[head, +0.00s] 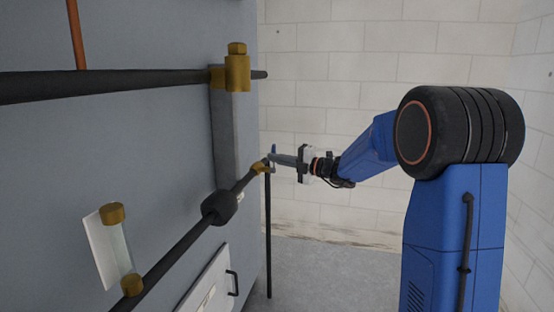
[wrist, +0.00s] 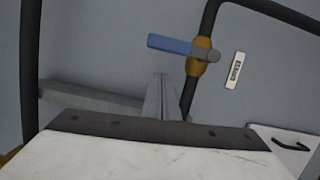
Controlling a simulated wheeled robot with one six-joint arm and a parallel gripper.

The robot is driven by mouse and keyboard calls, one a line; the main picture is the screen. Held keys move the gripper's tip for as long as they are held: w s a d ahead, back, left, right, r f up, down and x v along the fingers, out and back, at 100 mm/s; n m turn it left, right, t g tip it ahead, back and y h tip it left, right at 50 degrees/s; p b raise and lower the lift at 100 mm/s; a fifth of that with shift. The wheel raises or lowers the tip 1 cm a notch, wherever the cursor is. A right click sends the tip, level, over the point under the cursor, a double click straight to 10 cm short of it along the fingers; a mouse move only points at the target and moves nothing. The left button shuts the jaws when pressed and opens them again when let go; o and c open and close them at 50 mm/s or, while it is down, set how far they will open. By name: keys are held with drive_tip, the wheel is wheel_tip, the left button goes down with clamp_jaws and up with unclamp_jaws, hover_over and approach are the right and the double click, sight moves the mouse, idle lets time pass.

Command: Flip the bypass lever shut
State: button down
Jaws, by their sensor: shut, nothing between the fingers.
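The bypass lever has a blue handle (wrist: 170,44) on a brass valve body (wrist: 199,64) in a black pipe. In the wrist view the handle points left from its grey pivot, roughly crosswise to the pipe. The handle (head: 274,149) also shows small in the head view, near the brass valve (head: 262,168). My gripper (wrist: 160,80) is shut and empty, with its fingertips below the handle in the wrist view. In the head view my gripper (head: 275,158) is close beside the valve. I cannot tell whether it touches the handle.
The grey panel (head: 130,150) fills the left. A thick dark pipe with a brass fitting (head: 237,73) crosses above. A sight tube with brass ends (head: 113,214) and a white hatch (head: 208,285) are lower. Floor is free behind.

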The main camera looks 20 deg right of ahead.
drive_tip(key=v, duration=1)
drive_tip(key=shift+s+a, duration=0.2)
drive_tip(key=shift+s, duration=0.15)
drive_tip(key=s+a+f+n+g+h, duration=0.1)
drive_tip(key=s+a+f+n+g, duration=0.25)
drive_tip(key=s+n, duration=0.45)
drive_tip(key=s+a+f+n+g+h, duration=0.2)
drive_tip(key=s+a+n, duration=0.3)
drive_tip(key=s+n, duration=0.3)
drive_tip(key=s+a+f+n+g+h, duration=0.1)
drive_tip(key=s+a+f+n+g, duration=0.25)
drive_tip(key=s+n, duration=0.45)
drive_tip(key=s+d+f+n+h, duration=0.2)
drive_tip(key=s+d+n+h, duration=0.1)
drive_tip(key=s+n, duration=0.3)
drive_tip(key=s+d+f+n+h, duration=0.3)
drive_tip(key=s+n, duration=0.4)
drive_tip(key=s+d+f+n+t+h, duration=0.1)
drive_tip(key=s+d+f+n+h, duration=0.2)
drive_tip(key=s+n, duration=0.3)
drive_tip(key=shift+s+d+n, duration=0.4)
drive_tip(key=shift+s+d, duration=0.1)
drive_tip(key=shift+s, duration=0.25)
